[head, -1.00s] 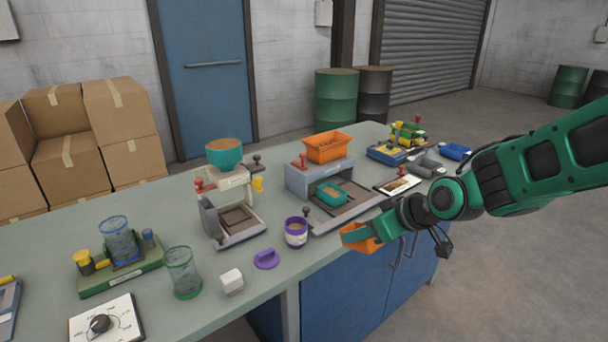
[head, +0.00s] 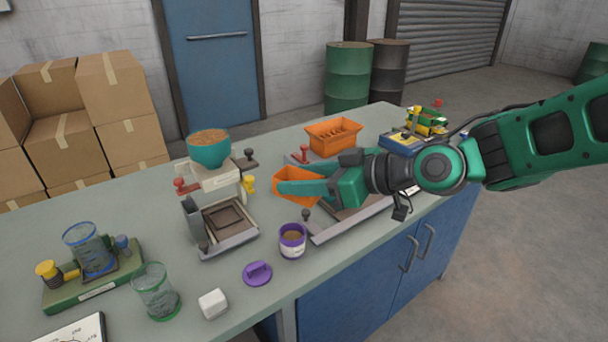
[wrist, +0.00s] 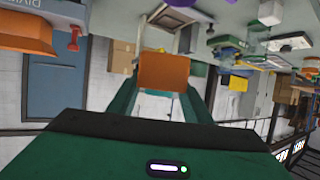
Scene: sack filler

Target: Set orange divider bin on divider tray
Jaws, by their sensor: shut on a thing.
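My gripper (head: 300,188) is shut on the orange divider bin (head: 290,174) and holds it above the bench. The bin also shows between my fingers in the wrist view (wrist: 163,71). In the head view the bin is left of the grey divider, close to its tray (head: 350,218). Only the tray's front part shows; my gripper and the bin cover the rest. The divider's orange hopper (head: 333,137) stands behind my gripper. Whether the teal bin seen earlier is on the tray is hidden.
Left of the divider is a machine with a teal bowl (head: 209,148) and a grey tray (head: 228,228). A purple-banded cup (head: 292,241), a purple lid (head: 257,273) and a white block (head: 213,303) line the front edge.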

